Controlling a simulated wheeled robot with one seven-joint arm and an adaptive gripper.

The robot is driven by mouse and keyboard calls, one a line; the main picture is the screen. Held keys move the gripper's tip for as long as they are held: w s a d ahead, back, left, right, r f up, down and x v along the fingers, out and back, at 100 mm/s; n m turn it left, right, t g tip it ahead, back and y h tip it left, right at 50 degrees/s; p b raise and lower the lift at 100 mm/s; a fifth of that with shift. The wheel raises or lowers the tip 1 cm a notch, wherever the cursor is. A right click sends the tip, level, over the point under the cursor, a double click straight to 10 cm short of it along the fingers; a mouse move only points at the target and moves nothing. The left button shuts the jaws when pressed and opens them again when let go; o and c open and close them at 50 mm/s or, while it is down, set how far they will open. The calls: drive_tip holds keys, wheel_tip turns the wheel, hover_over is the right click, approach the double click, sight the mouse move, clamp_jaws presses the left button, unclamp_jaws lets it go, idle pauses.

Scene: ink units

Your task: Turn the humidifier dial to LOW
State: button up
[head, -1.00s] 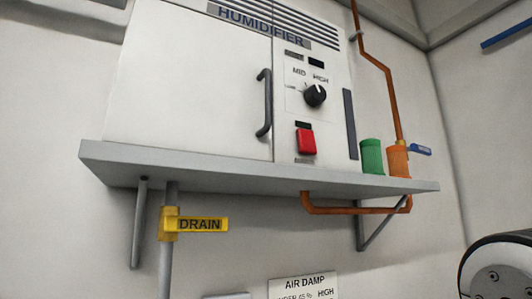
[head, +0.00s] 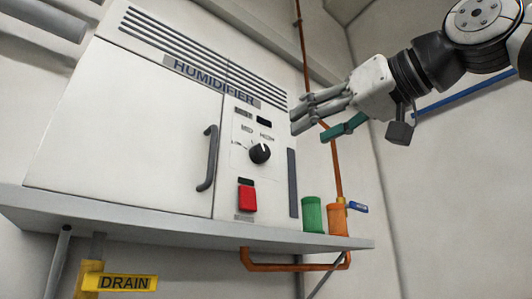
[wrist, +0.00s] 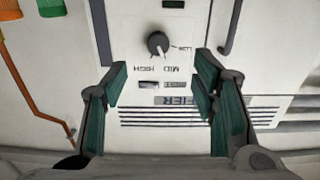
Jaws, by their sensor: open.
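The black round dial (head: 260,153) is on the right panel of the white humidifier (head: 120,110), below the labels MID and HIGH, with LOW at its left. My gripper (head: 312,122) is open and empty, up and right of the dial in the head view, apart from the panel. In the wrist view the dial (wrist: 157,43) appears upside down, beyond and between my two spread green-padded fingers (wrist: 160,85). Nothing covers the dial.
A red switch (head: 247,198) sits below the dial, and a dark door handle (head: 207,158) is to its left. Green (head: 312,214) and orange (head: 338,219) cylinders stand on the grey shelf (head: 180,226). An orange pipe (head: 335,170) runs up the wall at the right.

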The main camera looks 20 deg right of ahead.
sight(264, 153)
drive_tip(key=x, duration=0.4)
drive_tip(key=p+x, duration=0.1)
drive_tip(key=x, duration=0.4)
drive_tip(key=r+p+x, duration=0.1)
drive_tip(key=x, duration=0.3)
drive_tip(key=shift+w+d, duration=0.1)
drive_tip(key=shift+w, duration=0.2)
drive_tip(key=shift+c, duration=0.5)
drive_tip(key=c, duration=1.1)
